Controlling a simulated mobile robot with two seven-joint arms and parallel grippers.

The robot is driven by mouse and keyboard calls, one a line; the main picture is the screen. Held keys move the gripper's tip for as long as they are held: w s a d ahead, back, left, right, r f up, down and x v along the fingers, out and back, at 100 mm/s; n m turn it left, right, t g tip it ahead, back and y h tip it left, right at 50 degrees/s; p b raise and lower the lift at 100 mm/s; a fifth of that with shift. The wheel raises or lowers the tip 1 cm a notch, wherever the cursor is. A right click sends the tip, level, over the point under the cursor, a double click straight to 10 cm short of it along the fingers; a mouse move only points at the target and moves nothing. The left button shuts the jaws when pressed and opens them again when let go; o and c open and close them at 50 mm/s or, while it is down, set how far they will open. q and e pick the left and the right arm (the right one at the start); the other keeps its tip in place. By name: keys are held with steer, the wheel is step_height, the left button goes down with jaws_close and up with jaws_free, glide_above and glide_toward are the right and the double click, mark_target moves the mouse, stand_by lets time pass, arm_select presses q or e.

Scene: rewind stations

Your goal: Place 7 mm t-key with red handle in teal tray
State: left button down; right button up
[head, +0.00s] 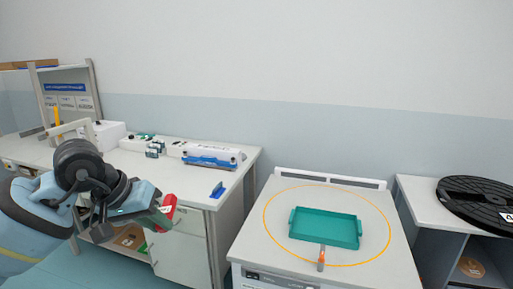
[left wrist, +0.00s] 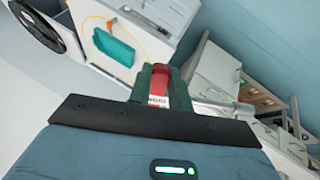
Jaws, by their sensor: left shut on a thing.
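The teal tray (head: 325,228) lies on a white-topped station inside a thin orange ring and looks empty. It also shows upside down in the left wrist view (left wrist: 113,47). My left gripper (head: 160,213) is in front of the left bench, to the left of the tray and apart from it. It is shut on the red handle of the t-key (head: 169,206). In the left wrist view the red handle (left wrist: 158,84) with a white label sits between the fingers. The key's shaft is not clearly seen. My right gripper is not in view.
A small orange and grey item (head: 321,259) stands at the tray's front edge. The left bench (head: 200,198) carries a blue stand (head: 217,190), a white and blue device (head: 212,156) and small items. A black reel (head: 478,204) lies on the right table. A gap separates bench and station.

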arm_select(q)
steer(key=s+f, duration=1)
steer(key=shift+w+d, duration=0.1)
